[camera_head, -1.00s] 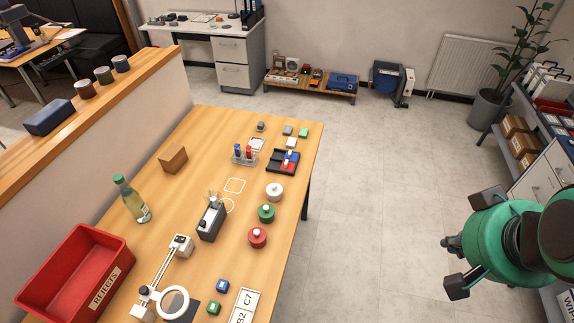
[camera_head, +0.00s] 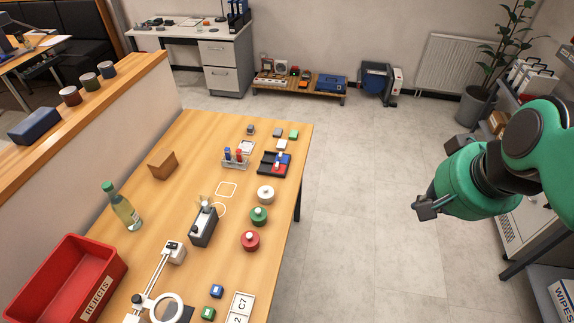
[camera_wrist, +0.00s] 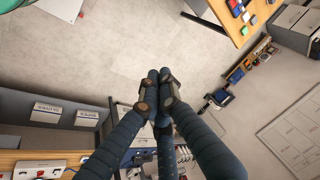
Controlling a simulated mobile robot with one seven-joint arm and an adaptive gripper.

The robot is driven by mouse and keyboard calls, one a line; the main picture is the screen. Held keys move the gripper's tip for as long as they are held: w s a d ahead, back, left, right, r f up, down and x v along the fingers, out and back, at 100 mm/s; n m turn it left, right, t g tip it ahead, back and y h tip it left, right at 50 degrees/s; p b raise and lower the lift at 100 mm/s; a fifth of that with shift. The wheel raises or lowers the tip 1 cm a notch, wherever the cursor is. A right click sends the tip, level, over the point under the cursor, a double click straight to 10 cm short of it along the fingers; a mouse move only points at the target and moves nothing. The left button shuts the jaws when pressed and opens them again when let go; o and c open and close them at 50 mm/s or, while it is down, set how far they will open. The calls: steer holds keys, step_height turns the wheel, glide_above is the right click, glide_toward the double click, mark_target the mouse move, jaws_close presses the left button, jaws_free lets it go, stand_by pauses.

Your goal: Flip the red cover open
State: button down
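My gripper (camera_head: 428,208) hangs in the air at the right of the head view, over the floor and well apart from the wooden table. In the wrist view my gripper (camera_wrist: 158,92) has its dark fingertips close together, with nothing seen between them. I cannot make out a hinged red cover for certain. A small white panel with a red part (camera_wrist: 40,170) shows at the lower left of the wrist view, on a wooden surface; it is too small to tell more. My gripper is not touching it.
The wooden table (camera_head: 215,160) holds a red rejects bin (camera_head: 113,277), a bottle (camera_head: 125,209), a magnifier lamp (camera_head: 165,308) and round red (camera_head: 250,242), green and white pieces. Shelving (camera_head: 540,250) stands at the right. The floor (camera_head: 350,230) between is clear.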

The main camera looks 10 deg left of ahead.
steer(key=w+a+f+m+g+y, duration=0.1)
steer(key=w+a+f+m, duration=0.3)
steer(key=w, duration=0.5)
steer(key=w+a+f+m+g+y, duration=0.1)
steer(key=w+a+f+y, duration=0.1)
steer(key=w+a, duration=0.5)
steer(key=w+a+f+m+g+y, duration=0.1)
steer(key=w+a+f+m, duration=0.25)
steer(key=w, duration=0.75)
steer(key=w+a+f+m+y, duration=0.1)
steer(key=w+a+f+m, duration=0.1)
steer(key=w+f, duration=0.3)
steer(key=w+a+f+m+g+y, duration=0.1)
steer(key=w+a+f+m, duration=0.2)
steer(key=f, duration=0.8)
steer(key=w+a+f+m+y+b, duration=0.1)
steer(key=w+a+f+m, duration=0.1)
steer(key=w+a+f, duration=0.3)
steer(key=w+f, duration=0.3)
steer(key=w, duration=0.1)
steer(key=shift+a+g+y, duration=0.3)
steer(key=shift+y, duration=0.1)
steer(key=shift+a+f+m, duration=0.1)
steer(key=shift+m, duration=0.15)
